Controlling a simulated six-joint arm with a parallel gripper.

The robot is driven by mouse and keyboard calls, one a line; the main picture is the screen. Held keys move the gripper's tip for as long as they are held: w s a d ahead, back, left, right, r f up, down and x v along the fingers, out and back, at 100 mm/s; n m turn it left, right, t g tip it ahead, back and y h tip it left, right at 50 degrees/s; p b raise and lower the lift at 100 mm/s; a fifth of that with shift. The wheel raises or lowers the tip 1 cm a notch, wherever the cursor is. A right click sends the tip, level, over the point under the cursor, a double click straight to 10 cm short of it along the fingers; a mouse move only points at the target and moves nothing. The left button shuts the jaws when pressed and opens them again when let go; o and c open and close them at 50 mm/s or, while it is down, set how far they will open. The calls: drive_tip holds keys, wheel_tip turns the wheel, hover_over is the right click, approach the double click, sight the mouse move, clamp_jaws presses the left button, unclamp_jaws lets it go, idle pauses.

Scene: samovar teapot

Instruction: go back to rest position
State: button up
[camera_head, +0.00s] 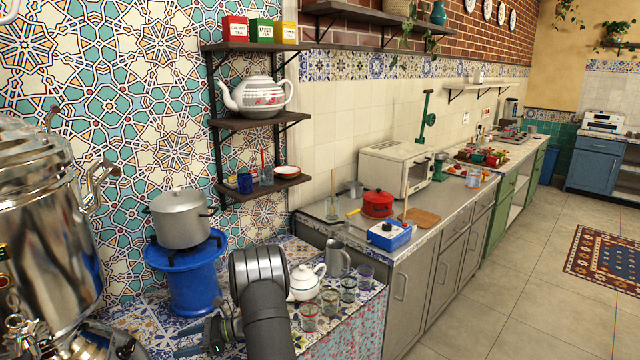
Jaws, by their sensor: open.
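My gripper (198,340) shows small and dark at the bottom of the view, left of my grey arm link, low by the tiled counter (150,310). It is open, and I see nothing between its fingers. My arm link hides part of the gripper and of the counter behind it. A white teapot (304,283) stands on the counter just right of my arm. A large silver samovar (40,215) fills the left edge.
A grey pot (180,218) sits on a blue stand (192,285) behind my gripper. Several glasses (330,302) and a metal pitcher (338,257) stand right of my arm. Wall shelves (260,123) hold a large white teapot (258,97).

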drive_tip(key=a+n+h, duration=0.1)
drive_tip(key=a+h, duration=0.1)
drive_tip(key=s+a+f+n+h, duration=0.1)
drive_tip(key=a, duration=0.1)
drive_tip(key=a+f+n+t+h, duration=0.1)
drive_tip(key=a+h, duration=0.1)
drive_tip(key=shift+s+a+n+h, duration=0.3)
drive_tip(key=shift+s+a+n, duration=0.05)
drive_tip(key=shift+a+n, duration=0.05)
drive_tip(key=shift+a+r+n+t, duration=0.1)
drive_tip(key=shift+a+n+t, duration=0.2)
drive_tip(key=shift+a+t, duration=0.1)
drive_tip(key=a+n+t, duration=0.1)
drive_tip(key=a+r+h, duration=0.1)
drive_tip(key=a+n+t+h, duration=0.1)
drive_tip(key=a, duration=0.1)
drive_tip(key=shift+w+r+n+t, duration=0.15)
drive_tip(key=shift+r+n+t, duration=0.15)
drive_tip(key=shift+r, duration=0.1)
drive_tip(key=shift+s+a+r+n+t+h, duration=0.2)
drive_tip(key=shift+a, duration=0.15)
drive_tip(key=shift+s+a+r+n+t+h, duration=0.15)
drive_tip(key=shift+a+n+t+h, duration=0.05)
drive_tip(key=shift+a, duration=0.15)
drive_tip(key=shift+o, duration=0.5)
